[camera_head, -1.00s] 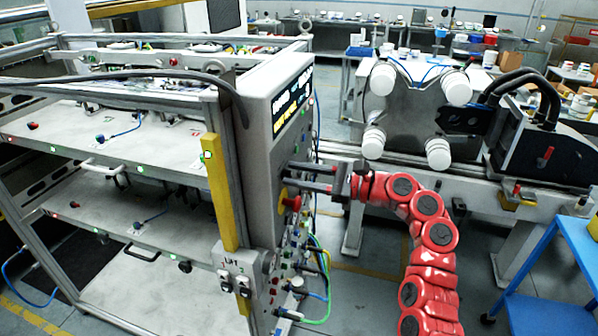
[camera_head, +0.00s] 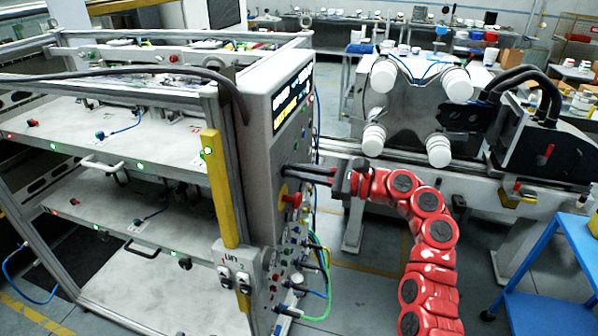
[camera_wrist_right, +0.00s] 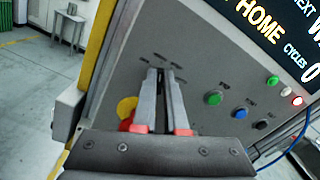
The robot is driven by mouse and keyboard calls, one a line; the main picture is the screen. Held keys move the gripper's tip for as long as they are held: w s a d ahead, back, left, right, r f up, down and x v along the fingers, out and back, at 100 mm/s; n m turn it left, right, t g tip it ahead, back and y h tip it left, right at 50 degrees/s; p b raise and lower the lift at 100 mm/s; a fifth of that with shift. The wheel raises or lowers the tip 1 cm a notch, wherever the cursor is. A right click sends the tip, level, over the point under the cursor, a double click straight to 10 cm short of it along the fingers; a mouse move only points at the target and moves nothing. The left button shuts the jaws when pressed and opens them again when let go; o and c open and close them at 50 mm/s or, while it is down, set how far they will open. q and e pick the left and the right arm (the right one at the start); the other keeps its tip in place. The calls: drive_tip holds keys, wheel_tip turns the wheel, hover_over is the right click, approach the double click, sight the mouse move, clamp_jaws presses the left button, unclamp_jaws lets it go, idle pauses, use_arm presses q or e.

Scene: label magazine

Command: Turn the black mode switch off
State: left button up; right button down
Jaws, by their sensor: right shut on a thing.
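The grey control panel (camera_head: 262,140) stands on the end of the metal frame; it also shows in the right wrist view (camera_wrist_right: 200,50). My right gripper (camera_head: 288,171) reaches its face from the right. In the right wrist view, the fingertips (camera_wrist_right: 160,73) are close together at the panel, among small printed labels. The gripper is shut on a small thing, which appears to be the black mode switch. The fingers hide the switch, so its position cannot be read. My left gripper is not in view.
A red button on a yellow base (camera_head: 291,199) sits just below the fingers. Green (camera_wrist_right: 214,98), blue (camera_wrist_right: 240,113) and black buttons lie to the right in the wrist view. Cables (camera_head: 322,260) hang from the lower panel. A blue cart (camera_head: 570,255) stands at right.

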drive_tip(key=n+b, duration=0.2)
drive_tip(key=n, duration=0.1)
drive_tip(key=n+b, duration=0.1)
drive_tip(key=n, duration=0.1)
drive_tip(key=shift+s+f, duration=0.2)
drive_tip(key=shift+f, duration=0.1)
drive_tip(key=shift+n+b, duration=1.15)
drive_tip(key=shift+n, duration=0.55)
drive_tip(key=c, duration=1)
unclamp_jaws()
drive_tip(key=shift+o, duration=0.2)
drive_tip(key=shift+s, duration=0.1)
drive_tip(key=b+v, duration=0.3)
drive_tip(key=v, duration=1.4)
drive_tip(key=shift+d+b, duration=0.15)
drive_tip(key=shift+b, duration=0.15)
